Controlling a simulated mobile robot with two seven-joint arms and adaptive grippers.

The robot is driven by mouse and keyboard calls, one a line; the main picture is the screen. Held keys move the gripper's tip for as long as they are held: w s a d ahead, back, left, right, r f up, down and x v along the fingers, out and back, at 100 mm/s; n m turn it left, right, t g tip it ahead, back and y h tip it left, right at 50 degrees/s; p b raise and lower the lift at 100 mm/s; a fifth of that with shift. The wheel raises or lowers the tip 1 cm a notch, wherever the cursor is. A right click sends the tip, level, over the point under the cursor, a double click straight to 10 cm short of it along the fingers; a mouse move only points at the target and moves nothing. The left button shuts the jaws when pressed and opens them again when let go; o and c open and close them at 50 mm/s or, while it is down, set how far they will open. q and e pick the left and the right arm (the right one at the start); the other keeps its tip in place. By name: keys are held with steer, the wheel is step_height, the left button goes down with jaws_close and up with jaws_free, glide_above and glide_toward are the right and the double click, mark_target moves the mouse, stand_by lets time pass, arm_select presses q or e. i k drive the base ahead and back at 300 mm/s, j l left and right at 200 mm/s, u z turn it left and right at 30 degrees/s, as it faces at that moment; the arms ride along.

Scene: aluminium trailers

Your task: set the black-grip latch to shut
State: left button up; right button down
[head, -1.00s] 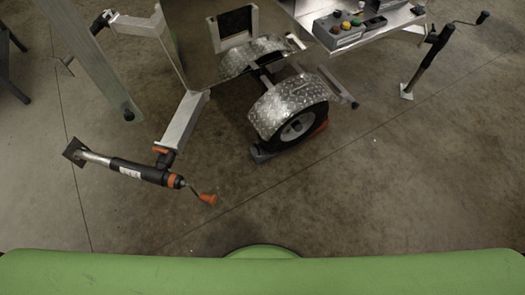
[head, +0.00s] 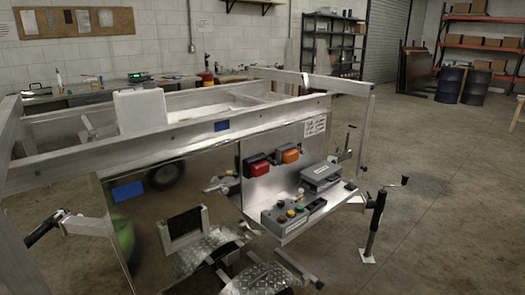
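A black grip (head: 45,228) on a metal fitting sticks out from the trailer's left side, at the left edge of the head view. It may be the black-grip latch; whether it is open or shut I cannot tell. A smaller upright lever with a dark tip (head: 350,133) stands at the right end of the trailer's panel, too small to judge. The aluminium trailer (head: 215,132) fills the left and middle of the view. Neither of my grippers is in view.
A grey control box (head: 285,216) with coloured buttons and a grey case (head: 321,176) sit on the trailer's shelf, below red and orange lamps. A crank jack (head: 376,225) stands at right. Open concrete floor (head: 450,215) lies right. Shelving and dark drums (head: 449,84) stand behind.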

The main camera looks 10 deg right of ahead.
mark_target(348, 136)
steer(key=i+l+u, duration=0.1)
steer(key=i+l, duration=0.15)
steer(key=l, duration=0.55)
steer(key=i+l+u, duration=0.1)
steer(key=i+l, duration=0.15)
steer(key=l, duration=0.5)
steer(key=i+l, duration=0.25)
steer(key=l, duration=0.6)
steer(key=i+l+u, duration=0.15)
steer(key=l, duration=0.65)
steer(key=i+l+u, duration=0.1)
steer(key=i+l, duration=0.15)
steer(key=l, duration=0.6)
steer(key=i+l+u, duration=0.1)
steer(key=l, duration=0.75)
steer(key=i+l+u, duration=0.1)
steer(key=l, duration=0.75)
steer(key=i+l, duration=0.15)
steer(key=l, duration=0.7)
steer(key=l+u, duration=0.15)
steer(key=l, duration=1.1)
steer(key=k+l+u, duration=0.2)
steer(key=l, duration=1.35)
steer(key=k+l, duration=0.1)
steer(key=l, duration=0.2)
steer(key=i+l+u, duration=0.2)
steer(key=i, duration=0.5)
